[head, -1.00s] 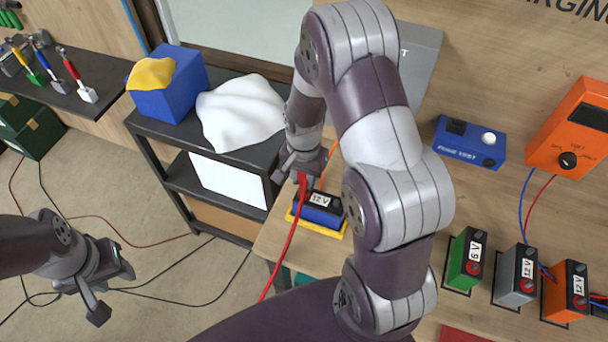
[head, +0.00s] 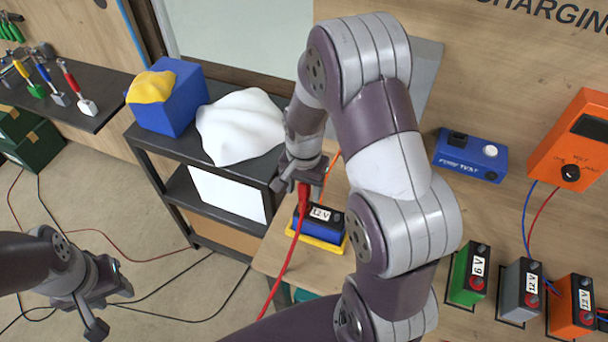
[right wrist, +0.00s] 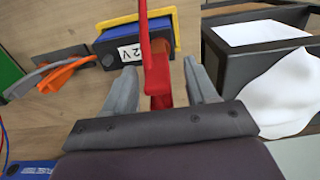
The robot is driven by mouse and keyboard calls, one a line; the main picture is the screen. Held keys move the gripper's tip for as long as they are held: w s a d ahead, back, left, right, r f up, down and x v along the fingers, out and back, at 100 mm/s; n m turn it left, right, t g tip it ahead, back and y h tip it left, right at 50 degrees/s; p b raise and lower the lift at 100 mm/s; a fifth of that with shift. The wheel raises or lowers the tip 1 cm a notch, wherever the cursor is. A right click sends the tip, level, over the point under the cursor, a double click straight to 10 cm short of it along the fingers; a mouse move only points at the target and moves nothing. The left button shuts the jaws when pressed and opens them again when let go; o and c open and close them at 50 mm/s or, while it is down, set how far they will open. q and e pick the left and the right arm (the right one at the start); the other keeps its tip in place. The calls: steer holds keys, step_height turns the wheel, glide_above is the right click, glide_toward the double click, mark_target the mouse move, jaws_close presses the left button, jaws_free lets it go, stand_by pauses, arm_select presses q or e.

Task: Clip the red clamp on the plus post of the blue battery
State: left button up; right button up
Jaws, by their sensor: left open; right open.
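The blue battery (head: 327,229), labelled 12 V, sits on a yellow tray (head: 322,246) at the end of the wooden bench. The red clamp (head: 304,196) stands at the battery's left end, its red cable running down toward the floor. My right gripper (head: 302,180) is just above the clamp. In the right wrist view its open fingers (right wrist: 160,66) flank the red clamp (right wrist: 158,90), with gaps on both sides. The clamp and cable hide the plus post, so I cannot tell whether the jaws are around it. My left gripper (head: 98,300) is open and empty over the floor.
A black shelf cart (head: 180,185) with a blue box (head: 172,100) and white cloth (head: 240,127) stands left of the bench. Green, grey and orange batteries (head: 520,290) stand at right. A blue tester (head: 468,157) lies behind.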

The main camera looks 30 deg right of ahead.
step_height(320, 180, up, 10)
steer(key=shift+b, duration=0.65)
